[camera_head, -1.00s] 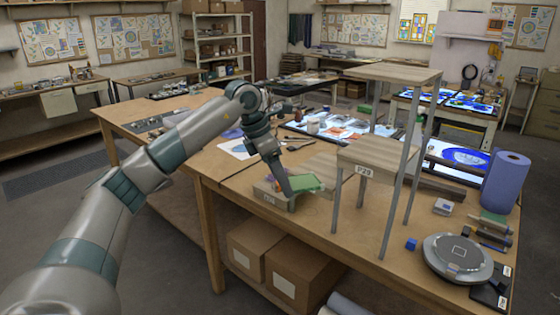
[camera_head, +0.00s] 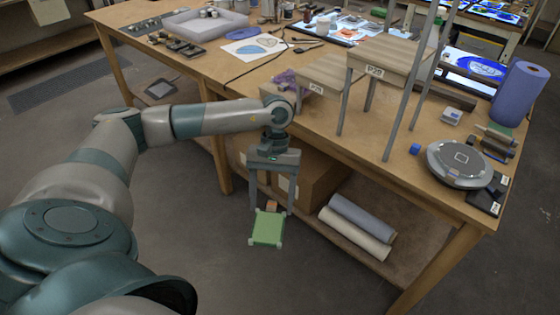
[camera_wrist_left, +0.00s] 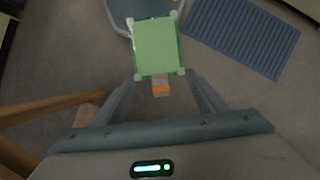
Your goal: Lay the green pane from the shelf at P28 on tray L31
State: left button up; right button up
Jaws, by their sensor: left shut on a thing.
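The green pane (camera_head: 267,229) has pale corner pieces and a small brown tab (camera_head: 271,206) at its near-gripper edge. My left gripper (camera_head: 271,208) points down and is shut on this tab, holding the pane in the air over the floor, in front of the table. In the left wrist view the pane (camera_wrist_left: 155,45) hangs beyond the fingers, with the tab (camera_wrist_left: 161,88) between them. The low wooden shelf (camera_head: 327,82), with a label that seems to read P28, stands on the table, apart from the pane. I cannot make out any tray labelled L31. My right gripper is not in view.
The wooden table (camera_head: 222,80) has its edge behind my left arm. The taller P29 shelf (camera_head: 390,55) stands beside the low one. A cardboard box (camera_head: 318,180) and rolls (camera_head: 358,230) sit on the lower shelf. A blue ribbed mat (camera_wrist_left: 240,40) lies on the floor.

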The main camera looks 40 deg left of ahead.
aim_at(276, 225)
pick_arm(q)
jog(key=s+d+f+m, duration=0.1)
jog(key=s+d+f+m+y, duration=0.1)
jog(key=d, duration=0.1)
jog(key=s+d+m, duration=0.1)
jog(key=shift+s+d+f+m+g, duration=0.15)
jog(key=shift+s+f+m+g, duration=0.25)
jog(key=d+f+m+y+b, duration=0.1)
jog(key=d+f+m+b, duration=0.1)
jog(key=d, duration=0.7)
jog(key=shift+s+d+f+b, duration=0.25)
jog(key=shift+d+f+b, duration=0.15)
jog(key=shift+f, duration=0.3)
